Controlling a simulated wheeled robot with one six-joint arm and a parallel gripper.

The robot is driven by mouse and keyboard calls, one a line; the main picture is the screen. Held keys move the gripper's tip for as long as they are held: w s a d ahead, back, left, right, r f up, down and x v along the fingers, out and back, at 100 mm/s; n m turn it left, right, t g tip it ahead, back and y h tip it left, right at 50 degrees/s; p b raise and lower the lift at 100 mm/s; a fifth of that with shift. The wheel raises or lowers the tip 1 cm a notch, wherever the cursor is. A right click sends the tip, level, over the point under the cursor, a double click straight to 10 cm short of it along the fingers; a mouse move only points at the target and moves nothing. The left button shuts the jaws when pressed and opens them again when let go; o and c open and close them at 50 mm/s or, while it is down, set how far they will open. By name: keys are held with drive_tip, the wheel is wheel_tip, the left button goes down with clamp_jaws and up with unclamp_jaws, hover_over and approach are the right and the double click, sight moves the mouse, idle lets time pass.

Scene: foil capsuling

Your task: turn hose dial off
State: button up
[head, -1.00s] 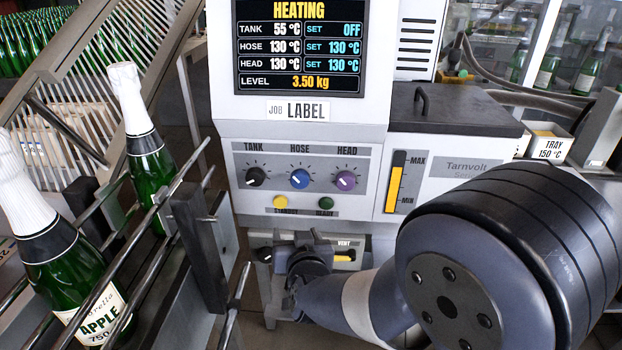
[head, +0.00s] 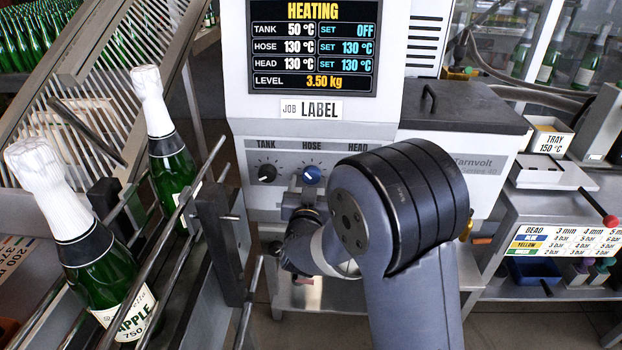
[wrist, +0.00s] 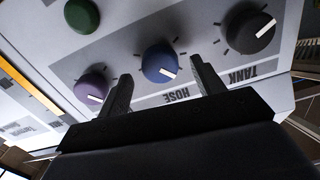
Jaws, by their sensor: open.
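The blue hose dial (head: 312,175) is on the grey control panel, right of the black tank dial (head: 267,173). In the wrist view, which is upside down, the hose dial (wrist: 160,62) sits between and just beyond my fingertips, its white mark pointing to the lower right. My gripper (wrist: 161,74) is open, one finger on each side of the dial; I cannot tell whether either touches it. In the head view my gripper (head: 303,194) is just below the dial. The screen (head: 313,47) reads tank set OFF, hose set 130 °C, head set 130 °C.
The purple head dial (wrist: 93,84) is close beside one finger, and the tank dial lies beyond the other. A green button (wrist: 82,15) is nearby. Bottles (head: 90,240) and rails stand at the left. My arm hides the panel's right part in the head view.

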drive_tip(key=shift+w, duration=1.1)
drive_tip(key=shift+c, duration=0.5)
drive_tip(key=c, duration=0.9)
